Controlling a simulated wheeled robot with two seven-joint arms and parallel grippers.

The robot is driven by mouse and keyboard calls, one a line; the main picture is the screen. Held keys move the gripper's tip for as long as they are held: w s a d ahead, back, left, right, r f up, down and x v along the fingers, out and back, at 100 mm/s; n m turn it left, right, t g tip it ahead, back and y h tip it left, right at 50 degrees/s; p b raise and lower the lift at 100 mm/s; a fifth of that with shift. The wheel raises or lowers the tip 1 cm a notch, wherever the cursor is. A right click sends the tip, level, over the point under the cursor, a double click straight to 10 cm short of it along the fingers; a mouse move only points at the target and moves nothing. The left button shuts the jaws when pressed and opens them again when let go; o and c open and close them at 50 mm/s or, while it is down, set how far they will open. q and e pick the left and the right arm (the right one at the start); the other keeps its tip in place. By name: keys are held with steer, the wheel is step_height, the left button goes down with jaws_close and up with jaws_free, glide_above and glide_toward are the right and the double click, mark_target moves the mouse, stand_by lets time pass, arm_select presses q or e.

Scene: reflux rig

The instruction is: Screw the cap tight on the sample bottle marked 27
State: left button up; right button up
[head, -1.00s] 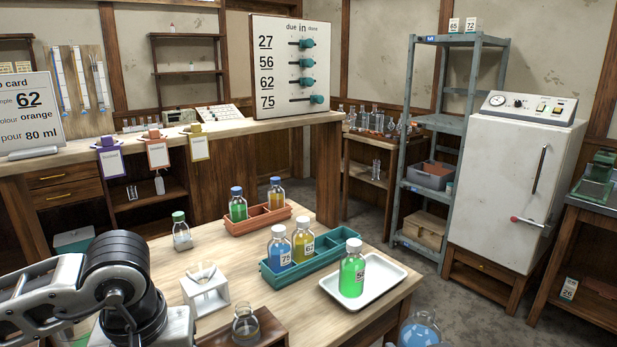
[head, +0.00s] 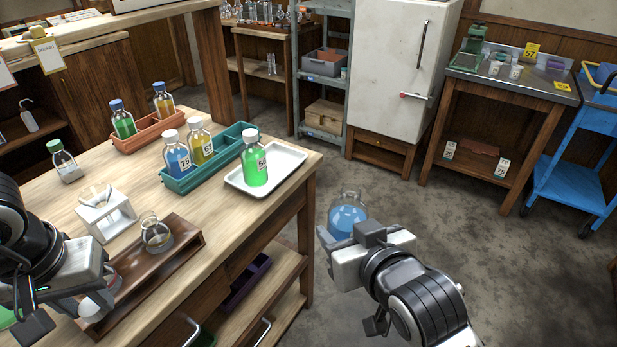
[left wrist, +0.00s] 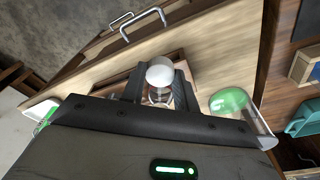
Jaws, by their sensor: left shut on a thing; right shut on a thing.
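No label reading 27 is legible. My left gripper (left wrist: 160,90) is shut on a small white round thing, seemingly a cap (left wrist: 159,71), above the brown wooden tray (head: 188,246); it shows at the lower left in the head view (head: 98,292). A clear vessel with green contents (left wrist: 232,104) is beside it in the left wrist view, partly hidden. A green bottle (head: 254,160), apparently 56, stands white-capped on the white tray (head: 290,158).
Bottles 75 (head: 177,158) and 62 (head: 201,146) stand in the teal rack (head: 182,185). Two blue-capped bottles stand in the orange rack (head: 150,138). A green-capped bottle (head: 65,166), white stand (head: 104,218) and small flask (head: 155,235) are on the bench. Floor to the right is open.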

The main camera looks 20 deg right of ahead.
steer(key=a+r+n+g+y, duration=0.1)
steer(key=a+n+g+y, duration=0.2)
steer(key=a+n+y, duration=0.5)
steer(key=w+a, duration=0.1)
steer(key=a, duration=0.5)
steer(key=shift+y, duration=0.4)
arm_select(q)
steer(key=d+r, duration=0.9)
steer(key=d, duration=0.3)
steer(key=d+r+m, duration=0.1)
steer(key=d+r, duration=0.8)
steer(key=d, duration=0.2)
steer(key=shift+w+d+r, duration=0.4)
steer(key=shift+w, duration=0.05)
steer(key=shift+f, duration=0.15)
steer(key=shift+f, duration=1.85)
steer(key=shift+f, duration=0.9)
